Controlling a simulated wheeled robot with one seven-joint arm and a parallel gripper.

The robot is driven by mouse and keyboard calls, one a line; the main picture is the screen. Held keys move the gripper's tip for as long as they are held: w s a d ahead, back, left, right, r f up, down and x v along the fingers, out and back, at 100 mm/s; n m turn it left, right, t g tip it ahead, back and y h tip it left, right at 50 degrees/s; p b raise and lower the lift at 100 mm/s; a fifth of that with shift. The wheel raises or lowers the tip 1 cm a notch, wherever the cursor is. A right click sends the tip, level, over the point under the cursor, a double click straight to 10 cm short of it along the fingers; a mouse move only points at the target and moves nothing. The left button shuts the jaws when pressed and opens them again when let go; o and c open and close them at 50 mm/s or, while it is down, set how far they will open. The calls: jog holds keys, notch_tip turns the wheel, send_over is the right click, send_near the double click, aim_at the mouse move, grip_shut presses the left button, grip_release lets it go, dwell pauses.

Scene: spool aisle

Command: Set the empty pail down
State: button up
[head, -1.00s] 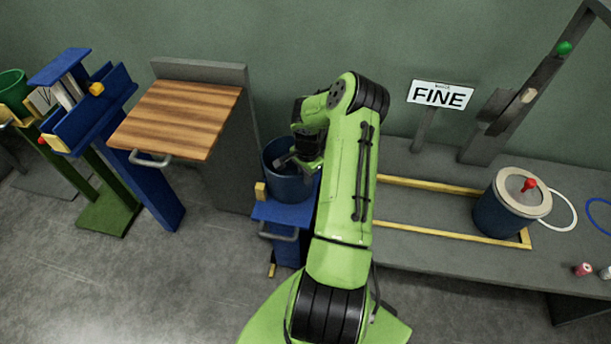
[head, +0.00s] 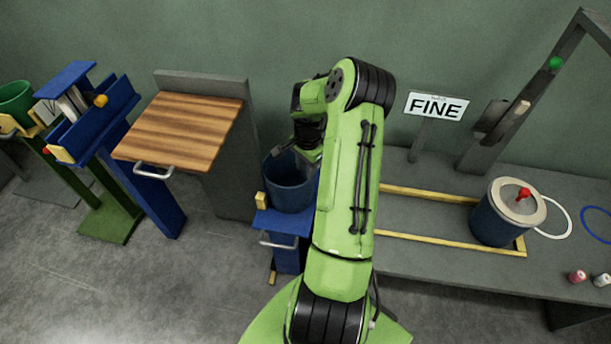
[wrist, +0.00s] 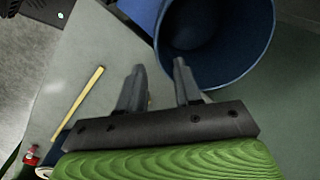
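The blue pail (head: 289,196) stands upright on a small blue stand (head: 283,222) between the wooden-topped shelf and the counter. Its open top faces up, and the part of the inside I can see looks dark and empty. In the wrist view the pail (wrist: 233,70) is just beyond my fingertips. In the head view my gripper (head: 306,152) is above the pail's rim, partly hidden by my arm, which also covers the pail's right side.
A lidded blue pail (head: 497,222) with a red knob sits on the grey counter (head: 420,262) by a yellow outline (head: 440,236). A FINE sign (head: 437,106) stands behind. A wooden-topped shelf (head: 180,130) and a blue rack (head: 95,120) are left. Open floor lies in front.

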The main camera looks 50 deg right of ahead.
jog(key=a+r+n+t+h, duration=0.1)
jog(key=a+r+n+h, duration=0.2)
jog(key=a+r+n, duration=1.2)
jog(key=s+a+r+n+t+y, duration=0.1)
jog(key=s+a+r+n+t, duration=0.1)
jog(key=s+a+r, duration=0.4)
jog(key=s+a+r+n+t+y, duration=0.2)
jog(key=s+a+r, duration=0.4)
jog(key=a, duration=0.5)
jog(key=shift+s+n, duration=0.4)
jog(key=shift+s, duration=0.35)
jog(key=shift+a, duration=0.1)
